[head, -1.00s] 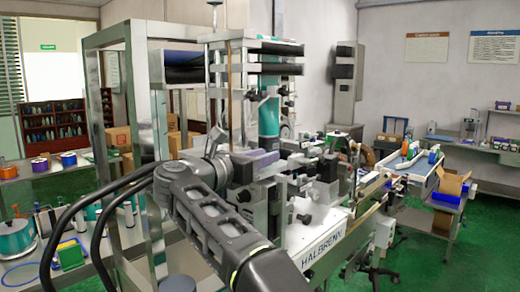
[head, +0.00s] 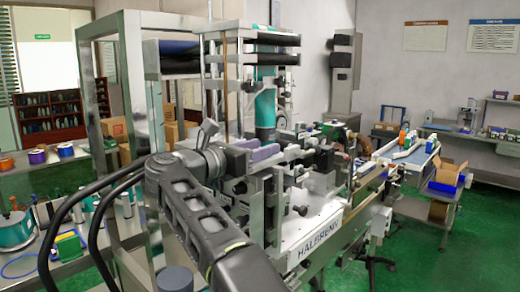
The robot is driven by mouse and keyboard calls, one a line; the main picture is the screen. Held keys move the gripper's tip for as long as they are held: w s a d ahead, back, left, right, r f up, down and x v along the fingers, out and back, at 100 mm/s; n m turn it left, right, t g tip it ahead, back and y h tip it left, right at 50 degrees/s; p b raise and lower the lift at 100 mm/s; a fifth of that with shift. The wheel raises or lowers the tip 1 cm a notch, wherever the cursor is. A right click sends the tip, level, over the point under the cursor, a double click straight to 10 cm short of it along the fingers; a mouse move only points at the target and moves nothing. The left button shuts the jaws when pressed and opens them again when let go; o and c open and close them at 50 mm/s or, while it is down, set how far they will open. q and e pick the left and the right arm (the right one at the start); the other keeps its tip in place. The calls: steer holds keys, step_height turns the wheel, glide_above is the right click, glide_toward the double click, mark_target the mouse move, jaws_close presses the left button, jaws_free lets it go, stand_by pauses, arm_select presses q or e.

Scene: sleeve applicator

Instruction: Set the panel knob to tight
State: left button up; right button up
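The sleeve applicator is a tall machine with a pale base (head: 318,222) marked "HALBRENN" and a teal cylinder (head: 265,110) on its column. Small black knobs show on it, one low at the front (head: 301,210) and one on the upper column (head: 248,87). I cannot tell which, if any, is the panel knob, and no "tight" mark is readable. My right gripper (head: 240,163) is at the machine's left side, beside a purple block (head: 265,152). Its fingertips blend into the dark parts, so its opening and any contact are unclear. My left gripper is not in view.
A metal frame (head: 135,85) stands close on the left of my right arm. A conveyor (head: 410,158) runs behind the machine to the right. A side table (head: 20,268) with spools and a teal pot is at the left.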

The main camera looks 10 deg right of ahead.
steer(key=shift+o, duration=0.2)
steer(key=shift+a, duration=0.1)
steer(key=shift+s+a+f, duration=0.1)
steer(key=shift+s+a, duration=0.15)
steer(key=shift+a, duration=0.15)
steer(key=v, duration=0.6)
steer(key=shift+s+a, duration=0.25)
steer(key=shift+a, duration=0.05)
